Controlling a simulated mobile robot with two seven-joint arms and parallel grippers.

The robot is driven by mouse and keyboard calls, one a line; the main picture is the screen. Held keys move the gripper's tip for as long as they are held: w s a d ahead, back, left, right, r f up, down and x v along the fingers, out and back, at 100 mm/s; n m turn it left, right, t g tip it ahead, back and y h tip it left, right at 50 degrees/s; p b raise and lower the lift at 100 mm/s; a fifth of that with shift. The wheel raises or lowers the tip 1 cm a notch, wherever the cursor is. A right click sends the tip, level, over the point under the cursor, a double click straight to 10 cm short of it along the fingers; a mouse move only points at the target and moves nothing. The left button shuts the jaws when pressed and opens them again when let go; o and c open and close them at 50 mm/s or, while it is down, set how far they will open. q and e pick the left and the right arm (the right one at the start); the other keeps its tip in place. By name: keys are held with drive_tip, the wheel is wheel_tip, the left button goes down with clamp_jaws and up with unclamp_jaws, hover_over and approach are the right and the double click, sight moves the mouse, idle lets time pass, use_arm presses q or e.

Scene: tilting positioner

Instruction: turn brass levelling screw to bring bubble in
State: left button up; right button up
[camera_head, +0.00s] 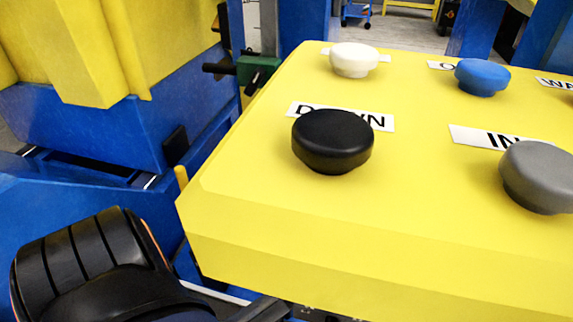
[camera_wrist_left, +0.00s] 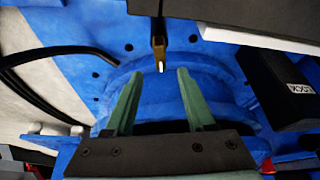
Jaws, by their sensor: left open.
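In the left wrist view my left gripper (camera_wrist_left: 156,76) is open, its two green fingers spread with nothing between them. Just beyond the fingertips is a small brass-coloured upright piece (camera_wrist_left: 159,48) with a bright tip, in front of a blue round-flanged body (camera_wrist_left: 95,62). It looks like the brass levelling screw, but I cannot tell for sure. It is apart from both fingers. No bubble or level vial can be made out in either view. My right gripper is not in view.
A yellow control box (camera_head: 260,190) fills the head view, with a black button (camera_head: 333,141) by a "DOWN" label, and white (camera_head: 354,59), blue (camera_head: 482,77) and grey (camera_head: 540,177) buttons. In the wrist view, black cables (camera_wrist_left: 55,52) run left and a black box (camera_wrist_left: 272,88) stands right.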

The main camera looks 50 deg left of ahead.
use_arm(q)
drive_tip(key=b+x, duration=0.3)
drive_tip(key=x, duration=0.2)
drive_tip(key=shift+f+b, duration=0.2)
drive_tip(key=shift+b, duration=0.1)
drive_tip(key=shift+b+x, duration=0.55)
drive_tip(key=shift+x, duration=0.2)
drive_tip(key=shift+c, duration=0.2)
clamp_jaws()
